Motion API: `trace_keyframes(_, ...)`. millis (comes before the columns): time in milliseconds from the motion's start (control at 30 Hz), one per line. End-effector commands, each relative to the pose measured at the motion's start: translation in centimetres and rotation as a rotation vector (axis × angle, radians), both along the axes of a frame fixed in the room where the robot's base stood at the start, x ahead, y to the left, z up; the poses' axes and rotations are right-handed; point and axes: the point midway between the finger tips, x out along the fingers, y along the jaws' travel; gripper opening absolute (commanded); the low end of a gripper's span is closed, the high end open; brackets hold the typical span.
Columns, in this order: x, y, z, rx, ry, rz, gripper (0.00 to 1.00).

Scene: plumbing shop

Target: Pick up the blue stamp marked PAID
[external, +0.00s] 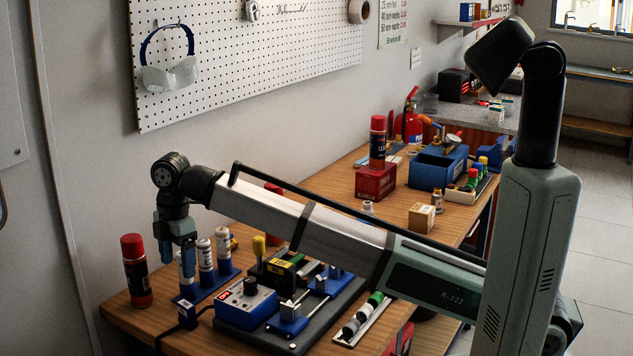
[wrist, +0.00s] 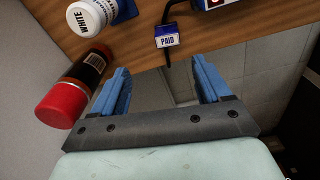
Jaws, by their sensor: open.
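The blue stamp marked PAID (wrist: 167,36) shows in the wrist view at top centre, near the table edge. It is a small block with a white and blue label. In the external view the stamp (external: 187,314) appears small, near the table's front left edge, below my gripper (external: 184,262). In the wrist view my gripper (wrist: 161,70) is open, with its two blue fingers apart and nothing between them. The stamp lies beyond the fingertips, roughly in line with the gap between them.
A red-capped black can (external: 136,270) stands left of my gripper; it also shows in the wrist view (wrist: 74,88). White-capped bottles (external: 205,262) stand close behind. A black cable (external: 168,332) runs beside the stamp. A blue control box (external: 246,303) sits to the right.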

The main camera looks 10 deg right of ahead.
Motion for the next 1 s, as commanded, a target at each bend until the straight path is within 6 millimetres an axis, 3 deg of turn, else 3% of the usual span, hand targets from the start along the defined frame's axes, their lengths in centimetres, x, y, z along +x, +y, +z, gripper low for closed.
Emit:
trace_keyframes(200, -1.9, 0.1, -0.5, -0.045, -0.011, 0.018, 0.77)
trace_keyframes(700, -1.8, 0.1, -7.7, -0.045, -0.01, 0.017, 0.77)
trace_keyframes(1000, -1.7, 0.1, -9.0, -0.043, -0.011, 0.017, 0.77)
